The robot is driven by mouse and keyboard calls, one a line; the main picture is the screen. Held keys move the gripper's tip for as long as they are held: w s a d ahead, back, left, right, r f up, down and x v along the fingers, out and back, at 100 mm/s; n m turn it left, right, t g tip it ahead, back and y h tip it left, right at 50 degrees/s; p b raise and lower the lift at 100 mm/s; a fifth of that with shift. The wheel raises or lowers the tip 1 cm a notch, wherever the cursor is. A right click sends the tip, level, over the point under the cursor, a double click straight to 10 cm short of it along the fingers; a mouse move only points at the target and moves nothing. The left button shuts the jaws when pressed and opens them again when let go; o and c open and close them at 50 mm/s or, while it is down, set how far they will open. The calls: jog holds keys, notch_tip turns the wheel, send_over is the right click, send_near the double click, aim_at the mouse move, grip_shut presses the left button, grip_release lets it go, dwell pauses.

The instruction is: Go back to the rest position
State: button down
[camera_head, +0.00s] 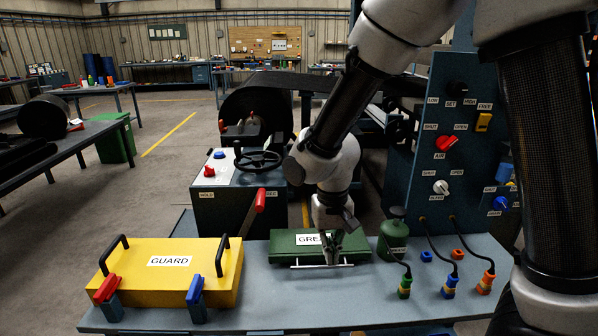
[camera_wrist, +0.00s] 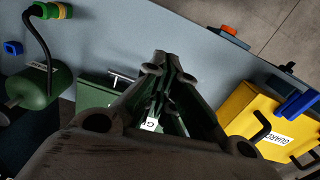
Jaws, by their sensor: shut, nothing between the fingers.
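My gripper (camera_head: 331,258) points down in front of the green box labelled "GRE..." (camera_head: 288,255), and it covers part of the label. Its fingers are shut with nothing between them. In the wrist view the gripper (camera_wrist: 160,58) fills the middle, with the green box (camera_wrist: 90,92) partly hidden behind it. The box's metal handle bar (camera_head: 305,266) runs along its front, close to the fingertips. I cannot tell whether they touch it. The box looks closed.
A yellow GUARD box (camera_head: 170,284) with black handles and red and blue latches sits left on the bench (camera_head: 300,308). A green canister (camera_head: 391,243) and plugged cables stand right, below the control panel (camera_head: 455,150). A press with a handwheel (camera_head: 258,161) stands behind.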

jog(key=s+d+r+t, duration=0.1)
jog(key=s+d+r, duration=0.3)
jog(key=d+r, duration=0.3)
jog(key=s+d+r+t, duration=0.2)
jog(key=s+d+r, duration=0.2)
jog(key=d+r, duration=0.3)
jog(key=s+d+r+m+t, duration=0.1)
jog(key=s+d+r, duration=0.4)
jog(key=d, duration=0.7)
notch_tip(320, 180, up, 2)
jog(key=shift+d+r+t, duration=0.1)
jog(key=shift+d+t, duration=0.2)
jog(key=shift+s, duration=0.1)
